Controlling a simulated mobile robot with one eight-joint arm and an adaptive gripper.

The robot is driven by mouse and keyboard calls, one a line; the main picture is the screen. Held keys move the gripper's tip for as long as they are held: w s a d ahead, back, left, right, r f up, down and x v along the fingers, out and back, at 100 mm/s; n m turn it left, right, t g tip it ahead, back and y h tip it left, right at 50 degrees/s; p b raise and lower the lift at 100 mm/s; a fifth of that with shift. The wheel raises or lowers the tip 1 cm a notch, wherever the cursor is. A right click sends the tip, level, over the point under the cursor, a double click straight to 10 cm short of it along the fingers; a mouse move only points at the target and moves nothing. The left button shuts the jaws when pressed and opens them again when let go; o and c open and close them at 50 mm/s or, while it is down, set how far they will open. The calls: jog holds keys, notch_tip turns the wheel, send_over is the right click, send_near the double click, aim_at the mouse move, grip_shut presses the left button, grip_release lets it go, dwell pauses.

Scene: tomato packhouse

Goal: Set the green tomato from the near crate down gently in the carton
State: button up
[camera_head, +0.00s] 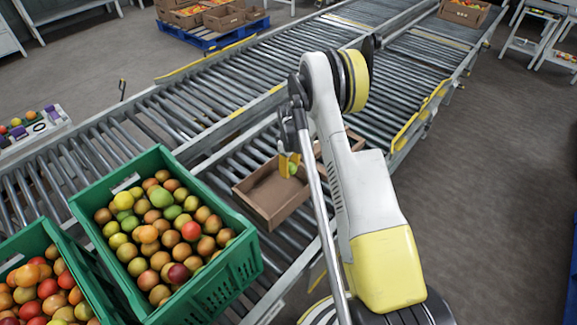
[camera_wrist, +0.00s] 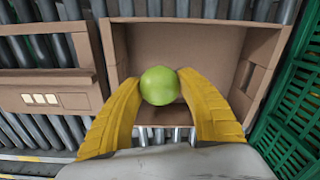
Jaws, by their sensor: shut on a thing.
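The green tomato (camera_wrist: 159,86) is between the two yellow fingers of my gripper (camera_wrist: 160,92) in the wrist view. The fingers touch it on both sides. In the head view my gripper (camera_head: 290,166) and the tomato (camera_head: 293,169) are over the right part of an open brown carton (camera_head: 272,222). The carton (camera_wrist: 230,52) also fills the middle of the wrist view, and its visible floor is empty. I cannot tell how high the tomato is above that floor. The near green crate (camera_head: 225,284), full of mixed tomatoes, stands left of the carton.
A second carton (camera_wrist: 45,77) stands beside the first on the roller conveyor (camera_head: 190,115). Another green crate (camera_head: 75,262) of tomatoes is at the lower left. A blue pallet (camera_head: 208,38) with cartons is at the back. My arm hides part of the conveyor.

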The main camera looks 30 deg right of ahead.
jog(key=b, duration=0.4)
send_over(290, 189)
notch_tip(290, 189, down, 6)
jog(key=shift+w+f, duration=0.1)
jog(key=shift+f, duration=0.75)
jog(key=shift+f, duration=0.7)
jog(key=o, duration=0.9)
jog(key=c, duration=0.3)
jog(key=shift+r+p, duration=1.45)
jog(key=shift+r, duration=2.05)
